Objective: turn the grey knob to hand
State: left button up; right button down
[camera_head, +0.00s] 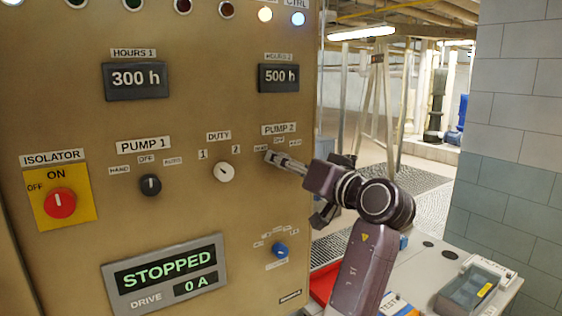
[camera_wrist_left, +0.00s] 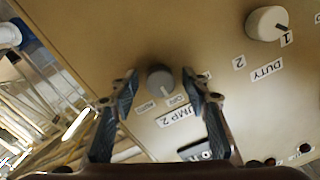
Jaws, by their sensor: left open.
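The grey knob (camera_wrist_left: 160,79) is the PUMP 2 selector, seen in the left wrist view. Its pale pointer mark appears to face the OFF label (camera_wrist_left: 176,100). My left gripper (camera_wrist_left: 159,78) is open, with one finger on each side of the knob and a gap showing on both sides. In the head view my left gripper (camera_head: 271,158) is at the panel just under the PUMP 2 label (camera_head: 281,129). My right gripper is not in view.
The tan panel (camera_head: 200,110) also carries a white DUTY knob (camera_head: 224,172), a dark PUMP 1 knob (camera_head: 150,185), a red isolator knob (camera_head: 60,203) and a blue knob (camera_head: 280,250). A display (camera_head: 165,275) reads STOPPED. A bench with a clear-lidded box (camera_head: 470,292) stands at right.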

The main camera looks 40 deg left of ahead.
pick_arm(q)
jog(key=shift+s+d+r, duration=0.1)
jog(key=shift+d+r, duration=0.05)
jog(key=shift+d, duration=0.3)
jog(key=c, duration=0.4)
jog(key=shift+c, duration=1)
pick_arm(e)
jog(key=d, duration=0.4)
pick_arm(q)
jog(key=shift+a, duration=0.1)
jog(key=c, duration=0.5)
jog(key=shift+c, duration=0.3)
jog(key=n+b, duration=0.8)
jog(key=b, duration=0.2)
jog(key=shift+n, duration=0.3)
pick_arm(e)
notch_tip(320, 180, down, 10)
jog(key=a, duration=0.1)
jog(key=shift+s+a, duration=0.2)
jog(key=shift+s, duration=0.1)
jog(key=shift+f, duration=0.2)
pick_arm(q)
jog(key=shift+n, duration=0.3)
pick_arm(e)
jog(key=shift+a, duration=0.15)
